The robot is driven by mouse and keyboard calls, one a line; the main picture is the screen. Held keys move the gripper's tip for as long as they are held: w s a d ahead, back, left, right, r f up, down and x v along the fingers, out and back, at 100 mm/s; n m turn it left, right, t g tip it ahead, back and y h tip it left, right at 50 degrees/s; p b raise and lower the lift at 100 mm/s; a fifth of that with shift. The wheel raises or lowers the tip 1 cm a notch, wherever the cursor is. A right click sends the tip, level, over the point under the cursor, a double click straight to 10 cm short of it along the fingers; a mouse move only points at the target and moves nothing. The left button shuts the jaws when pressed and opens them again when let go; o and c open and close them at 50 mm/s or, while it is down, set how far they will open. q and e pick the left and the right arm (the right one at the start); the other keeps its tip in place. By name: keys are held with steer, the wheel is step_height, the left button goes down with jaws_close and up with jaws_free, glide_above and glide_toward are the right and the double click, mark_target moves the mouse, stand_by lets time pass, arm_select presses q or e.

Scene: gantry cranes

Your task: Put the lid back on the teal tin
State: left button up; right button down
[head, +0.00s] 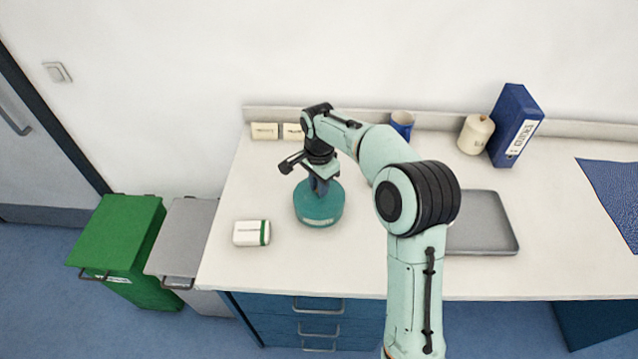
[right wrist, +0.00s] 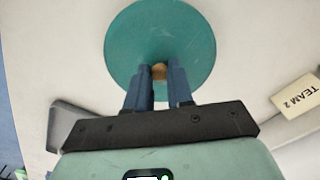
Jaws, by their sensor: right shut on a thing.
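The teal tin (head: 321,217) stands upright on the white worktop, left of the middle in the head view, with a pale label on its front. Its round teal lid (head: 335,192) lies over the top and looks lined up with it; I cannot tell whether it is fully seated. In the right wrist view the knob (right wrist: 159,71) shows between the fingertips (right wrist: 158,76), with the lid (right wrist: 160,30) as a teal disc. My left gripper is not in view.
A white and green box (head: 251,233) lies left of the tin. A grey tray (head: 482,222) is to the right, partly behind my arm. Small cards (head: 264,131), a blue mug (head: 402,122), a cream canister (head: 475,134) and a blue binder (head: 514,125) stand along the back.

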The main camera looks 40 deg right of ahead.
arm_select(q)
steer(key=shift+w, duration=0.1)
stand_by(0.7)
arm_select(e)
steer(key=shift+c, duration=2.2)
jaws_free()
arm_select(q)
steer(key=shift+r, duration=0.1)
arm_select(e)
steer(key=shift+r+p, duration=1.2)
steer(key=shift+r, duration=1.25)
steer(key=shift+w+r, duration=0.1)
steer(key=shift+r, duration=0.9)
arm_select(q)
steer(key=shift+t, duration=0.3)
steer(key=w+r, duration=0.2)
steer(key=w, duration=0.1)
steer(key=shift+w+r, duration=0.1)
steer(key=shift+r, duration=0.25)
